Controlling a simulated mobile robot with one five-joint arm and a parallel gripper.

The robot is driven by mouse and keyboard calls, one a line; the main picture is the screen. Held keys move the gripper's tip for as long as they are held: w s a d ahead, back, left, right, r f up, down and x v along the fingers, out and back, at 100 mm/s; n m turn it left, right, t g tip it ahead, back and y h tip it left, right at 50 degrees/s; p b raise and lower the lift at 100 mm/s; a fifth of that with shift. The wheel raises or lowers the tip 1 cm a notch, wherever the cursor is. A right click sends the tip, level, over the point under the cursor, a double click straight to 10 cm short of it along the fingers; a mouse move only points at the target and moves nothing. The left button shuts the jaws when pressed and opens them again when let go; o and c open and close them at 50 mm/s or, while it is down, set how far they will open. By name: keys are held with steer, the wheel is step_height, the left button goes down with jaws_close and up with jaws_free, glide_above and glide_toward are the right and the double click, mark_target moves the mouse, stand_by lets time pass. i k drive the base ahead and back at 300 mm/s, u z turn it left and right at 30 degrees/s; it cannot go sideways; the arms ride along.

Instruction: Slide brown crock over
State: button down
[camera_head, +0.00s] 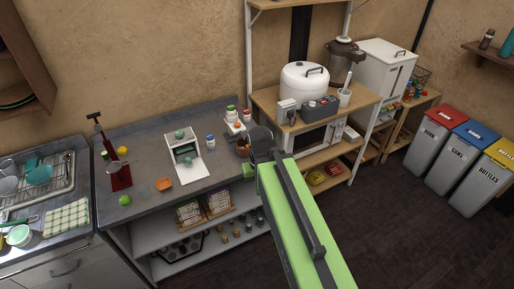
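A small brown crock (242,148) stands near the right end of the grey counter (150,184), with its right side hidden behind my arm. My green arm reaches up from the bottom of the view, and its dark end with my gripper (255,148) is right beside the crock in the picture. The fingers do not show clearly. I cannot tell whether they touch the crock or how far apart they are.
A wooden shelf with a microwave (316,137) and white cooker (304,82) stands to the right.

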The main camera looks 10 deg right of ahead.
mark_target(243, 153)
steer(key=i, duration=1)
steer(key=u, duration=0.4)
steer(key=k, duration=0.1)
steer(key=u, duration=2.95)
steer(key=k, duration=0.7)
steer(key=z, duration=0.6)
